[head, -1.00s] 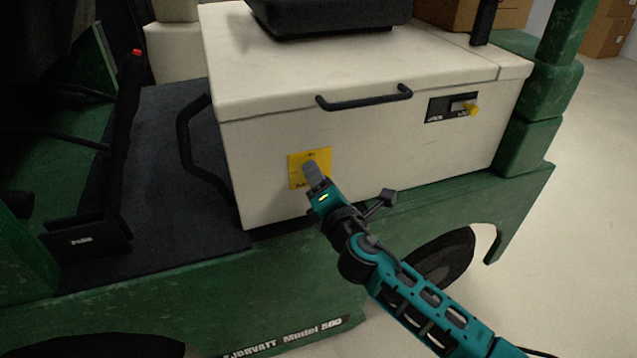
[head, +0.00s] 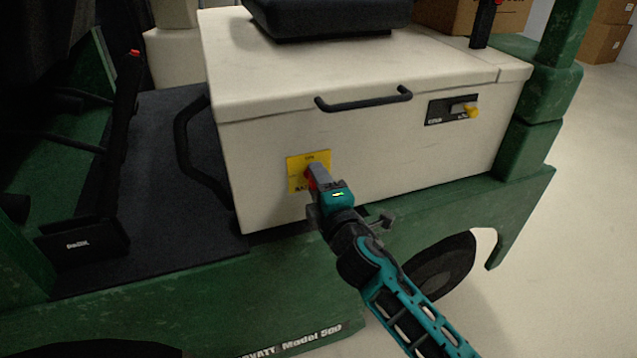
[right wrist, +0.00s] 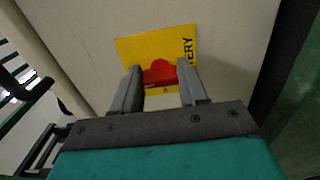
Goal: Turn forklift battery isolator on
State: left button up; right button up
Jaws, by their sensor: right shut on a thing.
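The battery isolator is a red knob (right wrist: 160,73) on a yellow plate (head: 295,177) on the cream side of the forklift's battery box (head: 260,142). In the right wrist view the yellow plate (right wrist: 131,48) carries black lettering ending in "ERY". My right gripper (head: 314,177) is at the plate in the head view, covering part of it and most of the knob. In the right wrist view its two fingers (right wrist: 160,82) stand on either side of the knob, shut on it. My left gripper is not in view.
A black handle (head: 363,102) sticks out of the box above and right of the plate. A black grab bar (head: 190,150) stands left. The green body (head: 200,310) lies below.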

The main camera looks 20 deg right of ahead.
dwell(0.3)
jog(key=o, duration=1.1)
jog(key=shift+c, duration=0.2)
jog(key=shift+s, duration=0.15)
jog(key=s, duration=1.2)
jog(key=shift+s+d, duration=0.2)
jog(key=shift+s, duration=0.1)
